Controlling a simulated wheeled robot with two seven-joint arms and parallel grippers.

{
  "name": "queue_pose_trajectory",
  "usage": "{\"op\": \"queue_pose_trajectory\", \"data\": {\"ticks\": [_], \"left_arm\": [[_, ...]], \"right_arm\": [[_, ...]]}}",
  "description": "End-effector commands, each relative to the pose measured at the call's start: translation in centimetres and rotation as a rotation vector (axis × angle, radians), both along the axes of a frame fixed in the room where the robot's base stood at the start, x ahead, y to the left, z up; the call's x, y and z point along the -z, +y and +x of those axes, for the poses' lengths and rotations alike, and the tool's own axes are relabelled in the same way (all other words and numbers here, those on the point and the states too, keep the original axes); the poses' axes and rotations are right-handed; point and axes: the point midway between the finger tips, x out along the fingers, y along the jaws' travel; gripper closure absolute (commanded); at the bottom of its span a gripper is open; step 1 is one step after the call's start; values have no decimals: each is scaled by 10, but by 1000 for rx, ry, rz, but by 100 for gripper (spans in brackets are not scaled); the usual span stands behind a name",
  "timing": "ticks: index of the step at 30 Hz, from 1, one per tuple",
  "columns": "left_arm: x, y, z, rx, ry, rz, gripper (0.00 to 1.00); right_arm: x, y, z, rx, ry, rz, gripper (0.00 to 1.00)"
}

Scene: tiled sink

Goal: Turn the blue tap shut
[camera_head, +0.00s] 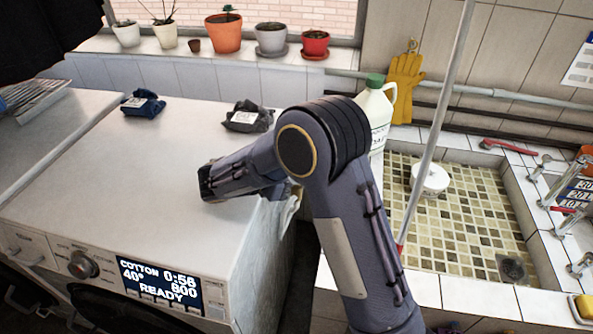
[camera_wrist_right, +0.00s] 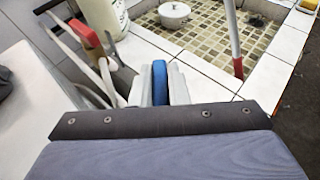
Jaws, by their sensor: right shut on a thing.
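The blue tap's handle (camera_wrist_right: 160,76) shows in the right wrist view as an upright blue bar. My right gripper (camera_wrist_right: 160,92) has its two pale fingers on either side of the bar and is shut on it. In the head view my right arm comes in from the lower right and bends left over the washing machine's edge. It hides the gripper's fingers and the blue tap there. How far the handle is turned cannot be told. My left gripper is not in view.
A red handle (camera_wrist_right: 84,35) and pale pipes stand left of the gripper. A white jug (camera_head: 377,112), a slanting pole (camera_head: 437,120) and the tiled basin (camera_head: 460,215) with a white pot (camera_head: 430,181) are close by. The washing machine's top (camera_head: 120,170) is mostly clear.

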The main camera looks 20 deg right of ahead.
Motion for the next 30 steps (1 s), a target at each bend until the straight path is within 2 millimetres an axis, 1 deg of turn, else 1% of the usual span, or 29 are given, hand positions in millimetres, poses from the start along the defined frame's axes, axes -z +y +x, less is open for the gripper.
{"op": "queue_pose_trajectory", "data": {"ticks": [1,6,18,24,30], "left_arm": [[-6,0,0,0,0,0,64],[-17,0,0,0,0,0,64],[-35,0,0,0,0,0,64],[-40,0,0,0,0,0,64],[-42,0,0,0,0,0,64]], "right_arm": [[-3,1,1,46,-1,-2,100],[-3,0,1,209,1,-1,100],[-2,0,1,559,0,-1,100],[-1,0,1,681,0,0,100],[-1,-1,1,755,0,0,100]]}}
